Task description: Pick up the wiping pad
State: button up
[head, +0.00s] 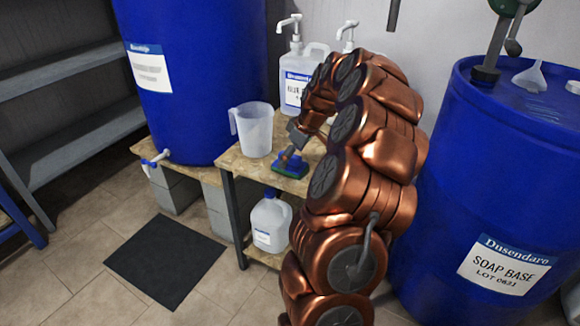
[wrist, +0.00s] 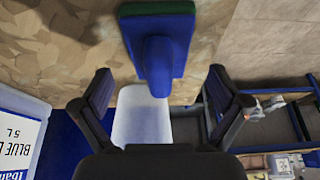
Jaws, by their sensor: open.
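The wiping pad (head: 290,166) lies on the small wooden table (head: 232,160). It has a blue body with a raised grip and a green layer. In the wrist view the wiping pad (wrist: 158,45) is at the top middle, its blue grip pointing down between my fingers. My gripper (wrist: 165,95) is open, one finger on each side of the view, with nothing held. In the head view my gripper (head: 297,140) is just above the pad and partly hidden by my copper-coloured arm. I cannot tell whether it touches the pad.
A translucent measuring jug (head: 255,132) stands left of the pad. A dispenser bottle (head: 293,90) stands behind it. A white jug (head: 270,222) sits on the lower shelf. Large blue drums stand left (head: 195,70) and right (head: 490,190). A dark mat (head: 165,262) lies on the floor.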

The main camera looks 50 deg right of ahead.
jog(key=x, duration=0.3)
jog(key=shift+w+r, duration=0.1)
jog(key=c, duration=1.2)
jog(key=shift+r, duration=0.15)
jog(key=shift+c, duration=0.2)
